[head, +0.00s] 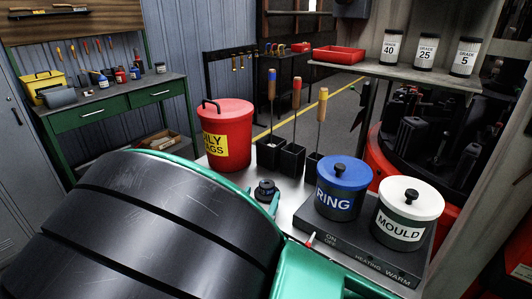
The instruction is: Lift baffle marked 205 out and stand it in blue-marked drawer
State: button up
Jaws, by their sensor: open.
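No baffle with a readable 205 shows in the head view. Several dark upright pieces (428,140) stand in a round red-sided machine (383,165) at the right, and I can read no numbers on them. No blue-marked drawer shows; the two green drawers at the back left carry no blue mark that I can make out. My arm's large black and green link fills the lower left and hides much of the bench. Only a green tip of my gripper (275,204) shows past it, beside a small black knobbed object (265,190). I see nothing held.
On the metal bench stand a red bin (222,140), black holders with handled tools (291,160), a blue-lidded RING pot (343,190) and a white-lidded MOULD pot (406,215) on a warmer (375,262). A shelf (405,70) overhangs the right. A green workbench (100,118) is behind left.

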jog(key=shift+x, duration=3.1)
jog(key=shift+d+r, duration=0.1)
jog(key=shift+d, duration=0.05)
jog(key=c, duration=1.4)
grip_shut()
jog(key=shift+r, duration=0.15)
